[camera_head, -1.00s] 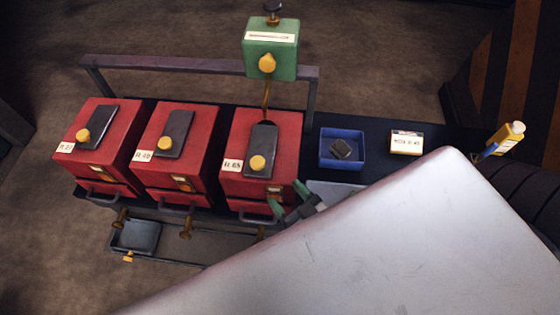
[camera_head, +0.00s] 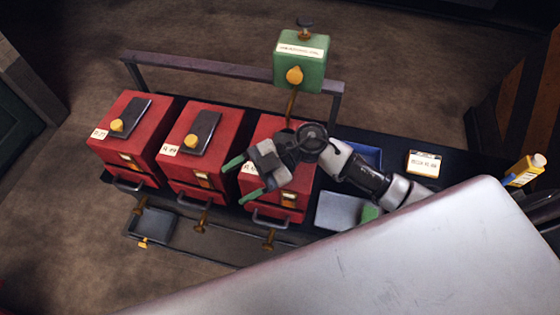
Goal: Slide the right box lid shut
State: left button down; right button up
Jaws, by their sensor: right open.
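Three red boxes stand in a row. The right box (camera_head: 263,128) is mostly covered by my right gripper (camera_head: 241,180) and wrist. Its dark lid and yellow knob are hidden behind them, so I cannot tell how the lid sits. My right gripper is open, with its two green fingertips apart over the box's left front edge. I cannot tell whether it touches the box. The left box lid (camera_head: 134,111) and middle box lid (camera_head: 204,125) are dark slabs with yellow knobs. My left gripper is not in view.
A green tank (camera_head: 301,66) on a brass pipe rises behind the right box, in front of a rail (camera_head: 215,68). A blue tray (camera_head: 371,155), a label card (camera_head: 424,164) and a yellow bottle (camera_head: 525,170) are to the right. Brass valves (camera_head: 200,220) stick out in front.

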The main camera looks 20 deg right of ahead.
jog(key=w+d+m+t+h+p, duration=0.1)
jog(key=w+d+m+h, duration=0.1)
jog(key=w+d+h, duration=0.35)
jog(key=w+d+m+h, duration=0.25)
jog(key=d+h, duration=0.35)
jog(key=d, duration=0.3)
jog(key=shift+n, duration=0.45)
jog(key=x, duration=0.3)
jog(key=p+x, duration=0.1)
jog(key=x, duration=0.2)
jog(key=p+x, duration=0.1)
jog(key=x, duration=0.3)
jog(key=shift+w, duration=0.25)
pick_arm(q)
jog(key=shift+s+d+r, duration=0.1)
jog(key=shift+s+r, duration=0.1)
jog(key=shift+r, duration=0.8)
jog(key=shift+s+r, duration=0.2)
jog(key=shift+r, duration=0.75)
pick_arm(e)
jog(key=shift+a+f, duration=0.15)
jog(key=shift+f, duration=0.55)
